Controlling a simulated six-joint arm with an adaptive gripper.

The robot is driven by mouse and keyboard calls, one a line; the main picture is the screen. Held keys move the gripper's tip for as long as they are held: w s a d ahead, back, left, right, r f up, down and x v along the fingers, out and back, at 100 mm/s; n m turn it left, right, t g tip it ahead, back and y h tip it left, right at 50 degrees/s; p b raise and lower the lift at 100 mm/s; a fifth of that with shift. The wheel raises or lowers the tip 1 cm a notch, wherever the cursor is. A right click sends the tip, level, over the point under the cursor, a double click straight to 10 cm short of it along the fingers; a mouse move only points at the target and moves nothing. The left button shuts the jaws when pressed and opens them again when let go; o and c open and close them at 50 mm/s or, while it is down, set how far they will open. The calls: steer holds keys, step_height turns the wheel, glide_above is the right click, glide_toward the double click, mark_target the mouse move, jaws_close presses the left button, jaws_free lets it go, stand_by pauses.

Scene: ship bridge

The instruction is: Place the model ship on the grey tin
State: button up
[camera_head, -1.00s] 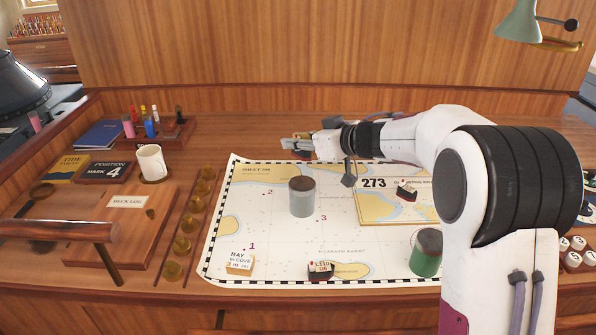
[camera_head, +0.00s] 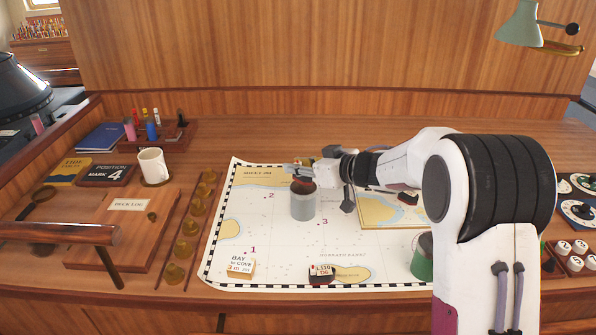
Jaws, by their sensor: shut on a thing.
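The grey tin (camera_head: 303,206) stands upright on the chart, left of my arm. My gripper (camera_head: 297,168) is directly above the tin in the picture and is shut on a small dark red thing, apparently the model ship (camera_head: 303,181). The ship shows just below the fingers, against the tin's dark top. The fingers and the tin's rim hide much of it. I cannot tell whether it touches the tin.
A green tin (camera_head: 421,258) stands partly behind my arm. Small ship-like blocks lie on the chart at the front (camera_head: 321,273) and at right (camera_head: 408,198). A labelled block (camera_head: 240,268) lies front left. A white mug (camera_head: 152,165) stands left. The chart's (camera_head: 265,225) left middle is clear.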

steer(key=shift+f, duration=0.85)
steer(key=shift+f, duration=0.15)
steer(key=o, duration=1)
steer(key=shift+r, duration=0.2)
steer(key=shift+v, duration=6)
steer(key=shift+f, duration=0.1)
